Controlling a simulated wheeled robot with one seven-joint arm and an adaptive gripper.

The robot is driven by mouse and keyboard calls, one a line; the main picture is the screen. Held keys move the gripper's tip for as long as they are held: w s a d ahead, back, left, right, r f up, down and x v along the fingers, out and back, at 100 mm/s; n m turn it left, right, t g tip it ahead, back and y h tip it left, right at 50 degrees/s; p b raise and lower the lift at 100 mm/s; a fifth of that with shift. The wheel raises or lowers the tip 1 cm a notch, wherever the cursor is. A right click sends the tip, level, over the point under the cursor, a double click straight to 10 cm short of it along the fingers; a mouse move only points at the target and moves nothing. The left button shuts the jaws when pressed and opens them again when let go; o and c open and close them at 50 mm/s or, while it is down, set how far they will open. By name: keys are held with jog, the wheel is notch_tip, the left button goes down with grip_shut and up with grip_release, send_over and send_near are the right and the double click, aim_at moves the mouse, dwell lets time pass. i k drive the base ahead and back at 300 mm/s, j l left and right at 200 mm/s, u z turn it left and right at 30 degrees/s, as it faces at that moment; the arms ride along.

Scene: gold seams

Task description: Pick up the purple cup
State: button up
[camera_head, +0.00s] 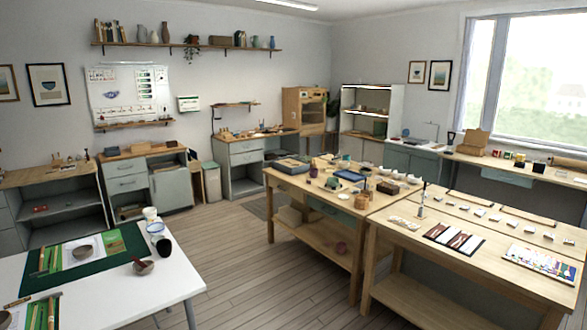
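A small dark purple cup-like object (313,171) stands near the left end of the middle wooden worktable (285,178). It is too small in the view to make out its details. My gripper is not in view.
The worktable also holds a dark tray, a blue item (349,175), a box and several pale bowls. A second wooden table (480,258) adjoins it at the right. A white table (170,273) with a green mat stands front left. The wooden floor (262,280) between them is clear.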

aim_at(313, 172)
jog(key=i+u, duration=0.1)
jog(key=i, duration=0.8)
jog(key=i+l+u, duration=0.1)
jog(key=i, duration=0.8)
jog(key=i+u, duration=0.15)
jog(key=i, duration=0.6)
jog(key=i+u, duration=0.15)
jog(key=i, duration=0.65)
jog(key=i+l+u, duration=0.1)
jog(key=i, duration=0.65)
jog(key=i+u, duration=0.1)
jog(key=i, duration=1.55)
jog(key=i+z, duration=0.3)
jog(key=z, duration=0.15)
jog(key=i+z, duration=0.25)
jog(key=z, duration=0.15)
jog(key=i+j+z, duration=0.2)
jog(key=z, duration=0.25)
jog(key=i+z, duration=0.2)
jog(key=z, duration=0.15)
jog(key=i+j+z, duration=0.1)
jog(key=i+z, duration=0.15)
jog(key=z, duration=0.15)
jog(key=i+j+z, duration=0.15)
jog(key=z, duration=0.2)
